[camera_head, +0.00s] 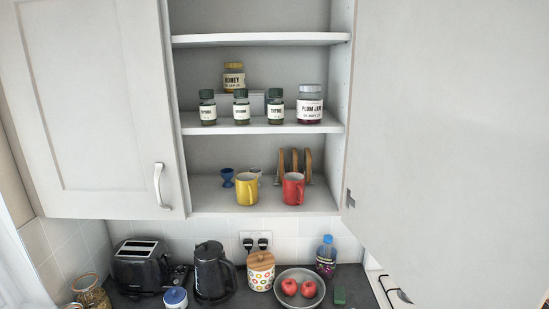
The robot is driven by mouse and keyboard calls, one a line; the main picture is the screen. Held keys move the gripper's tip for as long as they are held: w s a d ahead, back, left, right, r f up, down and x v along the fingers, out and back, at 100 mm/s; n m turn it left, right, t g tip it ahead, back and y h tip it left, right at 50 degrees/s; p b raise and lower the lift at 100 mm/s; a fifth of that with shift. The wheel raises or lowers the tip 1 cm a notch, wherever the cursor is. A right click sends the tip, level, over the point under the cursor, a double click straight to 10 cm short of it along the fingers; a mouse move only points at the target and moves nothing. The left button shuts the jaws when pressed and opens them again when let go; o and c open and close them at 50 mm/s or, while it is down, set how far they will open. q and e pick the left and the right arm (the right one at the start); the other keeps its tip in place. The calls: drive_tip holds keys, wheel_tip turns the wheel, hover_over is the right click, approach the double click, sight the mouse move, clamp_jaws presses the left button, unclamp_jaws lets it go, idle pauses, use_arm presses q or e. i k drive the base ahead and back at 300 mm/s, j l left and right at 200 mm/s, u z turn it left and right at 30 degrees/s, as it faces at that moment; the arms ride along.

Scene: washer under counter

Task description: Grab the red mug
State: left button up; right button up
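The red mug (292,189) stands upright on the bottom shelf (220,203) of an open wall cupboard, in the head view. Its handle faces the front. A yellow mug (246,188) stands just left of it, with a small gap. A wooden toast rack (295,163) is behind the red mug and partly hidden by it. Neither of my grippers shows in this view.
The open cupboard door (450,150) fills the right side; a closed door (85,110) is at the left. Jars, including plum jam (310,104), stand on the shelf above. Below, the counter holds a kettle (211,272), toaster (140,264) and fruit bowl (313,301).

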sight(293, 183)
drive_tip(key=l+u, duration=0.15)
drive_tip(key=l, duration=0.3)
drive_tip(key=k+l+u, duration=0.15)
drive_tip(key=l, duration=0.25)
drive_tip(key=l+u, duration=0.15)
drive_tip(key=l, duration=0.25)
drive_tip(key=k+l+u, duration=0.15)
drive_tip(key=l, duration=0.3)
drive_tip(key=k+l+u, duration=0.1)
drive_tip(key=l, duration=0.3)
drive_tip(key=k+l+u, duration=0.15)
drive_tip(key=l, duration=0.2)
drive_tip(key=k+l+u, duration=0.15)
drive_tip(key=l, duration=0.25)
